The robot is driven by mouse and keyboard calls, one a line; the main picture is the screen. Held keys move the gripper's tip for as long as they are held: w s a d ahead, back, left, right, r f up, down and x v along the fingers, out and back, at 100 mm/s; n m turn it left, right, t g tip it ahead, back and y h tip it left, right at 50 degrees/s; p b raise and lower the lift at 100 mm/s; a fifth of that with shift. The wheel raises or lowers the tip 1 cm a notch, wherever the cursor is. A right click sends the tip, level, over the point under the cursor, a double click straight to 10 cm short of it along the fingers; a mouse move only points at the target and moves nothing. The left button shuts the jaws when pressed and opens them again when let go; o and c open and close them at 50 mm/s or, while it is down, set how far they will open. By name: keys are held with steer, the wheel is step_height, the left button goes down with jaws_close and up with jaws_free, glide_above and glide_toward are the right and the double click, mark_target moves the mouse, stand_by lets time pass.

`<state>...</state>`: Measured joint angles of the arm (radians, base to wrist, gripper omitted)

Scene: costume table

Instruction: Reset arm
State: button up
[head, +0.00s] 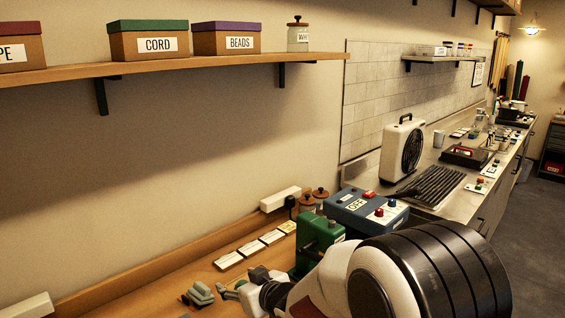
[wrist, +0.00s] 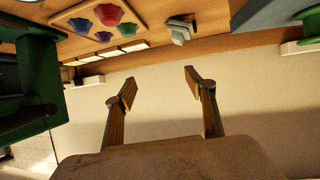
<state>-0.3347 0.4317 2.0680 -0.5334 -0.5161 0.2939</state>
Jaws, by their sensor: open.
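My gripper (wrist: 160,84) is open and empty in the wrist view. Its two fingers stand apart with only the plain wall behind the gap. In the head view my arm crosses the bottom right and reaches left low over the wooden bench (head: 170,285). A grey object (wrist: 182,30) lies on the bench beyond the fingertips in the wrist view, apart from them. It also seems to show left of my gripper in the head view (head: 198,293). The task names no other object.
A green machine (head: 312,238) and a blue box (head: 362,210) with buttons stand close by my arm. White cards (head: 250,247) line the bench by the wall. A tray (wrist: 75,20) holds several coloured pieces. A shelf (head: 200,66) with boxes hangs above; the space beneath is free.

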steer(key=s+d+r+m+h, duration=0.1)
steer(key=s+d+r+h, duration=0.2)
steer(key=d, duration=0.4)
steer(key=s+d+r+m+h, duration=0.1)
steer(key=s+d+r+m, duration=0.15)
steer(key=s+d, duration=0.35)
steer(key=s+d+r+m+h, duration=0.1)
steer(key=s+d+r+h, duration=0.2)
steer(key=d, duration=0.5)
steer(key=s+d+m+g, duration=0.1)
steer(key=s+d+g, duration=0.1)
steer(key=s, duration=1.1)
steer(key=s+d+m+g, duration=0.2)
steer(key=s+d, duration=0.3)
steer(key=s, duration=0.8)
steer(key=shift+f+g, duration=0.25)
steer(key=shift+g, duration=0.15)
steer(key=shift+o, duration=0.5)
steer(key=shift+w, duration=0.15)
